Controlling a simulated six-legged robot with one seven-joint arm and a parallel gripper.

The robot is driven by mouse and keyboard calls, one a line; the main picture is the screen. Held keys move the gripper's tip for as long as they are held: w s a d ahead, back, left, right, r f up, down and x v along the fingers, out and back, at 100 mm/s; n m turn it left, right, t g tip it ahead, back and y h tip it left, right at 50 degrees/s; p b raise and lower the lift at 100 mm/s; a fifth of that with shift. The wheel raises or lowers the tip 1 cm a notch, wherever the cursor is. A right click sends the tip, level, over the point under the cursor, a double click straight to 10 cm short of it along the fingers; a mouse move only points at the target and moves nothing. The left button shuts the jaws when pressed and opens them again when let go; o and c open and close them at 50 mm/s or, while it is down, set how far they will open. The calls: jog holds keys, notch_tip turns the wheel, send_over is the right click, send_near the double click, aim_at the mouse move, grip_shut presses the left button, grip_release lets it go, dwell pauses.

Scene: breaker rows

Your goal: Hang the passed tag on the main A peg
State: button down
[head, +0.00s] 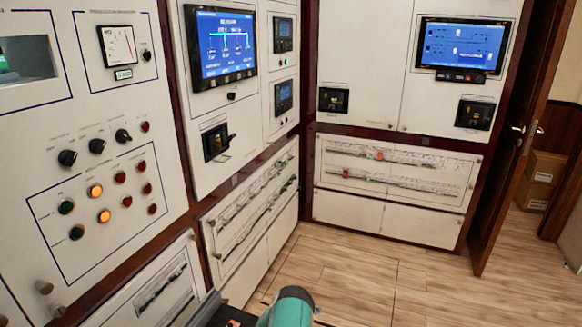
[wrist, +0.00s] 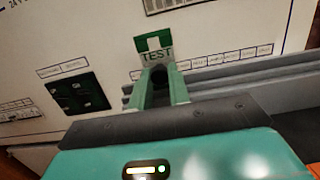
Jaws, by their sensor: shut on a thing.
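In the wrist view, my gripper (wrist: 161,70) has its two green fingers close together on a small dark part at the lower edge of a green and white tag (wrist: 154,44). The tag stands out beyond the fingertips in front of a pale panel, and the word TEST is readable on it. I take it to be the passed tag. Whether it touches the panel cannot be told. The main A peg cannot be picked out in either view. In the head view, only a teal part of my arm shows at the bottom edge, and the fingers are out of sight.
In the wrist view, a dark socket (wrist: 77,93) is on the panel at left, and grey ledges (wrist: 240,92) run along the right. In the head view, cabinets with screens (head: 221,46) line the left and back. The wooden floor (head: 360,285) is clear; an open door (head: 508,140) stands right.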

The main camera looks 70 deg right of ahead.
jog(key=s+r, duration=0.5)
jog(key=r, duration=0.1)
jog(key=shift+a, duration=0.3)
dwell(0.9)
jog(key=shift+w+a, duration=0.1)
jog(key=shift+w, duration=0.05)
